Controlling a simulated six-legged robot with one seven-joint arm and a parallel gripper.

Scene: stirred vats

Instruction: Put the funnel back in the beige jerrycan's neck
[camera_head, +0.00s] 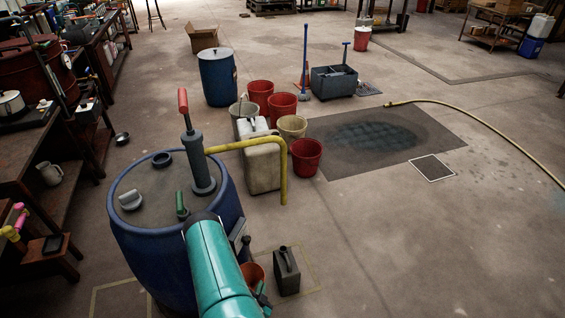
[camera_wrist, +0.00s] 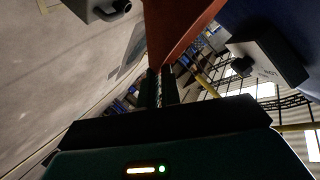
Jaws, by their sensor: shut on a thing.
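My gripper (camera_wrist: 160,88) is shut on the orange-red funnel (camera_wrist: 180,30), which fills the upper middle of the wrist view. In the head view the funnel (camera_head: 254,272) shows partly behind my teal arm, beside the blue drum and just left of a small grey can (camera_head: 287,275). My arm hides much of the funnel and the fingers there. The beige jerrycan (camera_head: 262,165) stands upright on the floor farther back, behind the drum's yellow spout. Its neck is not clear at this size.
The blue drum (camera_head: 130,245) with a hand pump (camera_head: 199,165) and yellow spout (camera_head: 250,143) stands close by on the left. Red buckets (camera_head: 305,157) crowd the jerrycan. A box (camera_wrist: 268,60) juts out in the wrist view.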

